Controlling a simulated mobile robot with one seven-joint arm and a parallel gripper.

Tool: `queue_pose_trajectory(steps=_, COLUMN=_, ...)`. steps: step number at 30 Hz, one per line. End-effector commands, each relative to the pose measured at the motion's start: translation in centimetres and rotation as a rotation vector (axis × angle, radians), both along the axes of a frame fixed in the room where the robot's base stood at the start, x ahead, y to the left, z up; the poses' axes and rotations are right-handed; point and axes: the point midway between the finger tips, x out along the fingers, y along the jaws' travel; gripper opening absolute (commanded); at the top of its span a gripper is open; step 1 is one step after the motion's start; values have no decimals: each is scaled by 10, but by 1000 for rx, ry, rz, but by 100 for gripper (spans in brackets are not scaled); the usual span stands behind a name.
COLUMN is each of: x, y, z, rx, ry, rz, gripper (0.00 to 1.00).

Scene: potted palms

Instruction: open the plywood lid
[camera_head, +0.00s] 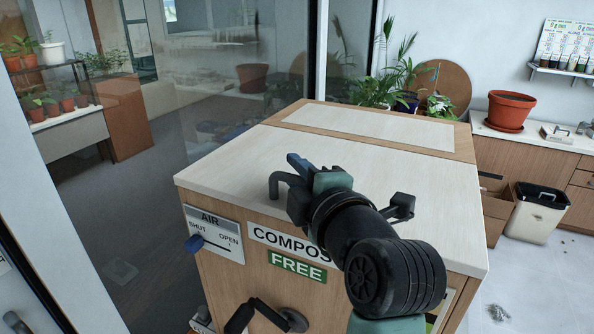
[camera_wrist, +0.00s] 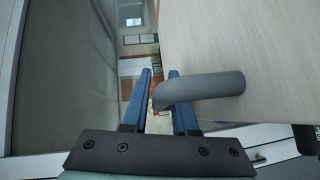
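The plywood lid (camera_head: 235,165) is a pale panel lying flat and shut on top of a wooden compost box (camera_head: 225,265). A grey bent-bar handle (camera_head: 275,182) stands near its front edge; it also shows in the wrist view (camera_wrist: 215,86). My gripper (camera_head: 298,163) is at this handle, just above the lid. In the wrist view my two blue fingers (camera_wrist: 160,74) are apart. The handle crosses over the right finger, and its bent end lies in the gap between them. I see no clear grip on it. My wrist hides part of the lid and box front.
The box front has an AIR slider with a blue knob (camera_head: 194,244), a green FREE sign (camera_head: 297,266) and a dark crank (camera_head: 270,316). Potted palms (camera_head: 385,75) stand behind. A bin (camera_head: 535,215) and a counter with a terracotta pot (camera_head: 508,110) are at right.

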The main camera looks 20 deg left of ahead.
Motion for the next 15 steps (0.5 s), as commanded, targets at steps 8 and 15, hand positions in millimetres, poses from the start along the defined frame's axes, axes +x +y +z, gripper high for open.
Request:
queue_pose_trajectory(steps=8, x=0, y=0, z=0, rx=0, ry=0, rz=0, gripper=0)
queue_pose_trajectory(steps=15, x=0, y=0, z=0, rx=1, ry=1, rz=0, gripper=0)
